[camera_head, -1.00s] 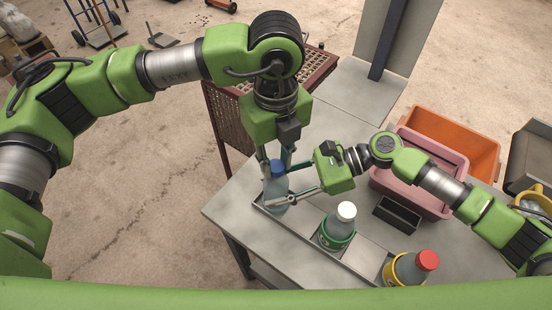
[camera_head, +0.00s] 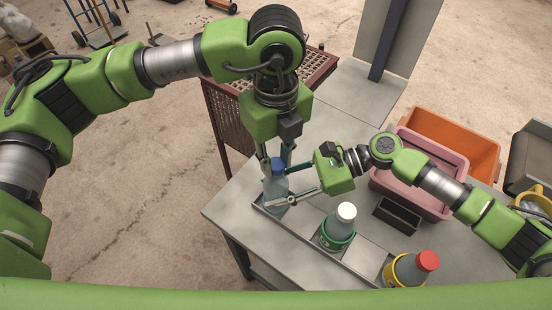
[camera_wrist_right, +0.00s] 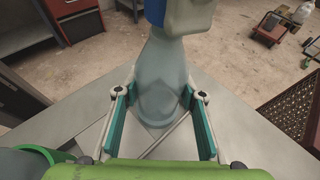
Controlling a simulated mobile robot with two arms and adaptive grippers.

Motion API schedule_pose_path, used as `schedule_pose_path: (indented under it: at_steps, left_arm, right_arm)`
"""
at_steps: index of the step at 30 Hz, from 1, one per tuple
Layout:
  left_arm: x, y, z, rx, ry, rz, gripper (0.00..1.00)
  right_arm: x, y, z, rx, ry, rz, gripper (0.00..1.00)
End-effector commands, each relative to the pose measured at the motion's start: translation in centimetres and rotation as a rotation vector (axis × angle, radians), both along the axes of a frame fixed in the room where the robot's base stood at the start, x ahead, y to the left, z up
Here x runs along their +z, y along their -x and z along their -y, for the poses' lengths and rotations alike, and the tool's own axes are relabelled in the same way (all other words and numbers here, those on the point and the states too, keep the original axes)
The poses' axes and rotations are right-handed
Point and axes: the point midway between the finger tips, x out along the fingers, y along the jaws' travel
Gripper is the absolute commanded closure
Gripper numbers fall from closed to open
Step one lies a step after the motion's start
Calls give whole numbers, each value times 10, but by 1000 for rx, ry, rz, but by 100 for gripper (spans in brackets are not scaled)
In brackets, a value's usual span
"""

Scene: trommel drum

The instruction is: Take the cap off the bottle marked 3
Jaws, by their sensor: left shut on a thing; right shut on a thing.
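A grey-blue bottle (camera_head: 276,189) with a blue cap (camera_head: 278,164) stands upright at the left end of the rack on the table. My left gripper (camera_head: 276,162) comes down from above and is shut on the blue cap. My right gripper (camera_head: 291,184) reaches in from the right and is shut on the bottle's body. In the right wrist view, the bottle (camera_wrist_right: 160,85) stands between the teal finger pads, with part of the blue cap (camera_wrist_right: 154,10) at the top edge. No number shows on this bottle. I cannot tell whether the cap still touches the neck.
A white-capped bottle (camera_head: 338,230) in a green ring and a red-capped bottle (camera_head: 408,270) in a yellow ring stand further right in the rack. A black open box (camera_head: 397,214), a pink bin (camera_head: 452,168) and an orange bin (camera_head: 480,147) are at right.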

Motion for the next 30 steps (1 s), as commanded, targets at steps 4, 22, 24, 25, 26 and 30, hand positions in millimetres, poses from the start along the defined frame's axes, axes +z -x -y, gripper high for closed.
schedule_pose_path:
  at_steps: [4,22,24,25,26,30]
  left_arm:
    - [6,0,0,0,0,1,100]
    - [15,0,0,0,0,0,100]
    - [19,0,0,0,0,1,100]
    - [21,-1,0,0,1,3,100]
    - [24,-1,0,0,1,3,100]
    - [43,-1,0,1,1,4,100]
  right_arm:
    - [0,0,0,-1,1,1,100]
    - [0,0,0,-1,1,1,100]
    - [0,0,0,-1,1,1,100]
    - [0,0,0,-1,1,1,100]
    - [0,0,0,-1,1,1,100]
    - [0,0,0,-1,1,1,100]
